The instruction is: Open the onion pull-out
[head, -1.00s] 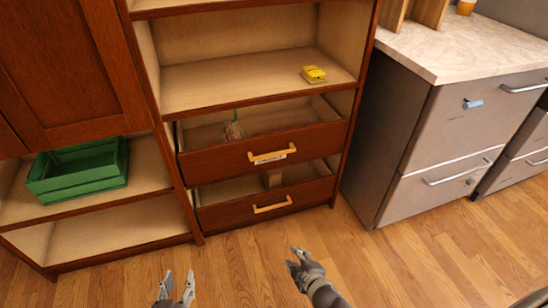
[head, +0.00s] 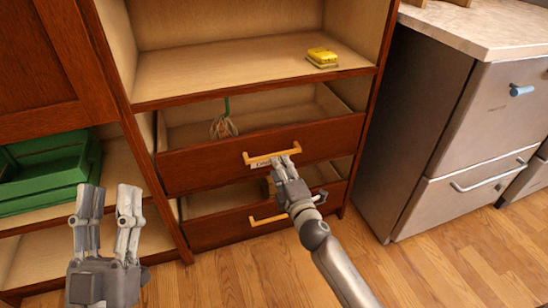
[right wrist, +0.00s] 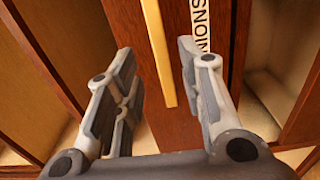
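The onion pull-out (head: 205,170) is the upper of two dark-red wooden drawers and has a yellow bar handle (head: 271,155). Its label (right wrist: 201,22) reads as onions in the right wrist view. My right gripper (head: 287,163) is at the right part of this handle. In the right wrist view, its fingers are spread apart, with the handle (right wrist: 158,55) running between and beyond them. Contact is not clear. My left gripper (head: 109,195) is open and empty at the lower left, away from the drawers.
A lower drawer (head: 215,230) has a similar handle (head: 268,219). A bulb-like item with a green stem (head: 224,127) shows inside the upper drawer. A yellow object (head: 322,57) lies on the shelf above. A green crate (head: 45,170) is left; a grey cabinet (head: 415,150) stands right.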

